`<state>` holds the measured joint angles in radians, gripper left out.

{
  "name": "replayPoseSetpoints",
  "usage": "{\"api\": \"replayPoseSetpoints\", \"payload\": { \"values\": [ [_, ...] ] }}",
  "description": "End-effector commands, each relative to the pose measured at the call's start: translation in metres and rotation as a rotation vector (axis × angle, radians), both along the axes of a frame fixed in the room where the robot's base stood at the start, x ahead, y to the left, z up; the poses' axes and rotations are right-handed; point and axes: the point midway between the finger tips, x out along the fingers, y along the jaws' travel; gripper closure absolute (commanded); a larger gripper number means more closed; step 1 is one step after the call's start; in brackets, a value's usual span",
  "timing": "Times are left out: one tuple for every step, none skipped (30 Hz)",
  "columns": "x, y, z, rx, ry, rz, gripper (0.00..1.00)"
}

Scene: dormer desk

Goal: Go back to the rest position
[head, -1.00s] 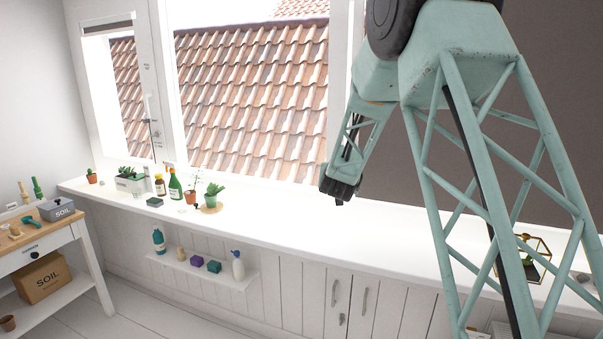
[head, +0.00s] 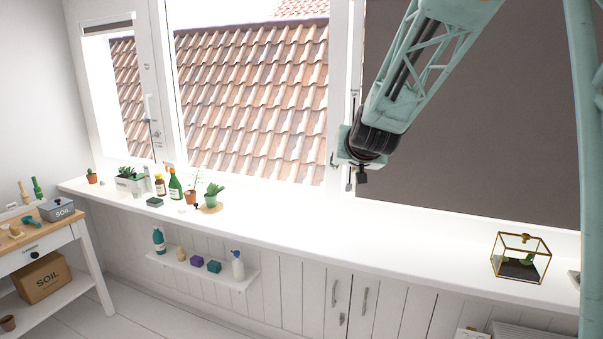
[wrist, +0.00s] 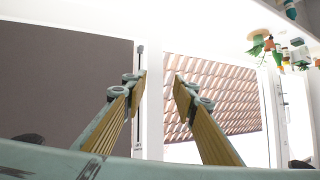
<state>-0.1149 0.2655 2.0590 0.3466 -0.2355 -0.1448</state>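My gripper (head: 350,165) is raised in front of the window frame in the head view, above the white sill and clear of it. In the wrist view its two fingers (wrist: 160,82) with yellowish inner pads stand apart, with nothing between them. My gripper is small and partly hidden behind its own wrist in the head view.
The white sill (head: 330,239) is bare below my gripper. Plants and bottles, including a green bottle (head: 175,186), stand at its left. A glass terrarium (head: 521,258) stands at its right. A dark blind (head: 470,150) covers the right window. A low shelf (head: 205,272) holds several small items.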

Motion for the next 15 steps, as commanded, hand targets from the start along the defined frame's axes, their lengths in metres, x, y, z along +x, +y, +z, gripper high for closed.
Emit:
{"api": "replayPoseSetpoints", "payload": {
  "values": [
    [-0.011, -0.001, 0.005, 0.001, 0.009, 0.006, 0.74],
    [-0.017, -0.001, 0.007, 0.002, 0.018, 0.01, 0.74],
    [-0.025, -0.001, 0.01, 0.003, 0.026, 0.014, 0.74],
    [-0.031, -0.001, 0.011, 0.003, 0.035, 0.018, 0.74],
    [-0.037, -0.001, 0.013, 0.004, 0.041, 0.022, 0.74],
    [-0.046, -0.001, 0.014, 0.003, 0.053, 0.027, 0.74],
    [-0.052, -0.002, 0.016, 0.004, 0.06, 0.031, 0.74],
    [-0.059, -0.002, 0.017, 0.004, 0.067, 0.034, 0.74],
    [-0.067, -0.002, 0.019, 0.005, 0.077, 0.037, 0.74],
    [-0.074, -0.003, 0.02, 0.006, 0.085, 0.041, 0.74],
    [-0.08, -0.003, 0.022, 0.005, 0.093, 0.043, 0.74],
    [-0.089, -0.004, 0.023, 0.005, 0.104, 0.048, 0.74],
    [-0.096, -0.004, 0.024, 0.004, 0.111, 0.051, 0.74],
    [-0.102, -0.005, 0.026, 0.004, 0.118, 0.055, 0.74],
    [-0.111, -0.005, 0.027, 0.003, 0.13, 0.058, 0.74]
  ]
}}
